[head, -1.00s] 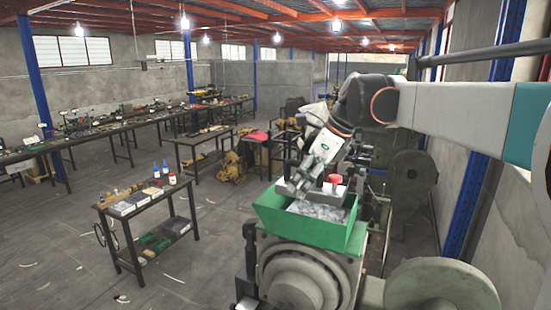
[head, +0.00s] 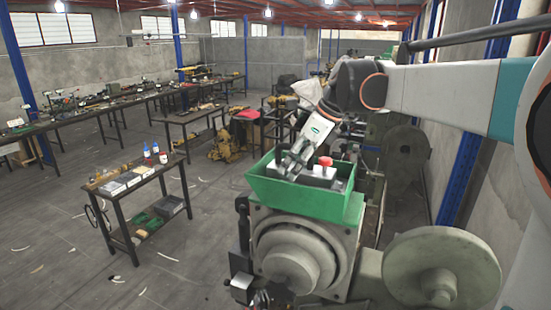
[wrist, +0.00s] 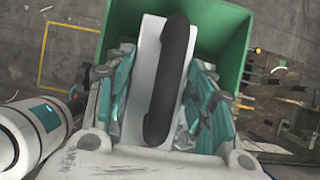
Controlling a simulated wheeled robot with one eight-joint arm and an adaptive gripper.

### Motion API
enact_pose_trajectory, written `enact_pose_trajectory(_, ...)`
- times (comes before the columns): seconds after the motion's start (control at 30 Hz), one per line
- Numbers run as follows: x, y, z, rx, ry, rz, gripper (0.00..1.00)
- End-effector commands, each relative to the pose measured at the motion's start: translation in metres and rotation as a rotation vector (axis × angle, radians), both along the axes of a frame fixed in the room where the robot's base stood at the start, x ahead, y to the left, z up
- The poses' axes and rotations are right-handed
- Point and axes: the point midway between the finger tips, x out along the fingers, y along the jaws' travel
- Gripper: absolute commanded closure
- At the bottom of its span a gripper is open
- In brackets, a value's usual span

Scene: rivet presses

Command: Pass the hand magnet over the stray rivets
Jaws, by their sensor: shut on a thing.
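My gripper (wrist: 165,78) is shut on the hand magnet (wrist: 173,80), a pale plate with a long black handle, between teal fingers in the wrist view. In the head view my gripper (head: 298,156) points down at the green hopper (head: 305,204) on top of a grey machine. A grey block with a red knob (head: 325,161) shows beside the fingers, apparently part of the magnet. It sits low inside the hopper's mouth; I cannot tell whether it touches the bottom. The hopper's contents are mostly hidden. I cannot make out individual stray rivets.
The machine's round flywheel (head: 440,270) stands at the lower right. A small black table (head: 135,180) with boxes and bottles stands to the left. Long workbenches (head: 120,110) line the far left. Small pale scraps lie on the floor (head: 190,270), which has open room left of the machine.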

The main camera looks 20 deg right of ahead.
Motion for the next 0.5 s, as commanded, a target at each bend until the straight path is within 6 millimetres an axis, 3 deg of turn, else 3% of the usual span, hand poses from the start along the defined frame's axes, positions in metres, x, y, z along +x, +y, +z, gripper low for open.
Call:
enact_pose_trajectory(0.3, 0.000, 0.000, -0.036, 0.000, 0.000, 0.000, 0.93)
enact_pose_trajectory(0.5, 0.016, -0.016, -0.031, 0.000, -0.001, -0.001, 0.93)
